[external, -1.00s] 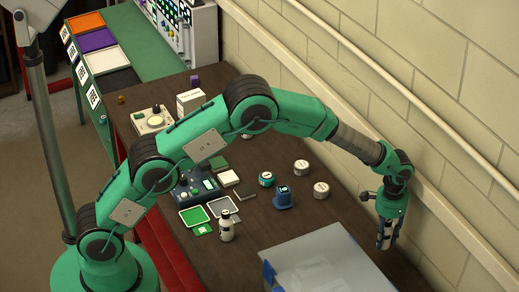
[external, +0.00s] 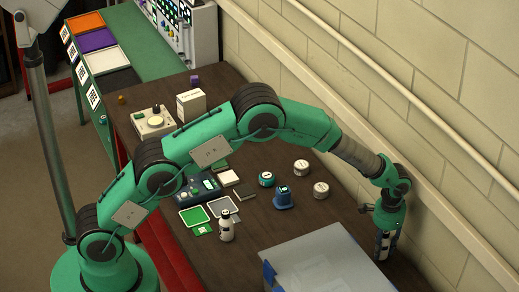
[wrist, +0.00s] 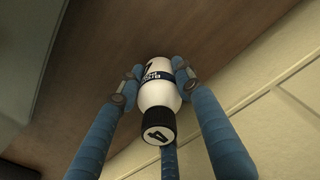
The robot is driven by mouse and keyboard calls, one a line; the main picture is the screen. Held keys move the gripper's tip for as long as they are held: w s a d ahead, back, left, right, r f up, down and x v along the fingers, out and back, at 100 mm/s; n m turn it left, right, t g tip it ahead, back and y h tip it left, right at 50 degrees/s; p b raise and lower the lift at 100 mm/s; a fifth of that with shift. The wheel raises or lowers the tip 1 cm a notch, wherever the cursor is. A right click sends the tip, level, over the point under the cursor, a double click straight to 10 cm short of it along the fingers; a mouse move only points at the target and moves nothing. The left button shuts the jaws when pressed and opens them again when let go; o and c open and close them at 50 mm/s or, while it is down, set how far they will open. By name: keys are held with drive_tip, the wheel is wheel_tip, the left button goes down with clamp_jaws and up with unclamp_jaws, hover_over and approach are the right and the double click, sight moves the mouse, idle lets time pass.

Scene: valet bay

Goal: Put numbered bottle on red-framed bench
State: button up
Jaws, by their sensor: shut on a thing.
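The numbered bottle (wrist: 156,98) is white with a dark label band and a black cap marked 4. My gripper (wrist: 153,72) is shut around its body in the wrist view, with the cap towards the camera. In the external view my gripper (external: 383,246) points down over the right end of the red-framed bench (external: 255,236), near the wall, and mostly hides the bottle. The bench has a dark wooden top, also in the wrist view (wrist: 80,50). I cannot tell whether the bottle's base touches it.
A grey lidded box (external: 325,264) stands left of my gripper. Another white bottle (external: 227,230), a blue device (external: 284,199) and round tins (external: 320,189) stand farther left. The block wall (external: 445,130) is close on the right. Bare wood lies between the box and the wall.

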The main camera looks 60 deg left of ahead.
drive_tip(key=shift+f, duration=0.1)
drive_tip(key=o, duration=1.3)
wheel_tip(320, 180, up, 11)
drive_tip(key=shift+f+p, duration=0.1)
drive_tip(key=shift+p, duration=0.25)
drive_tip(key=shift+r, duration=0.75)
drive_tip(key=shift+a+r, duration=0.1)
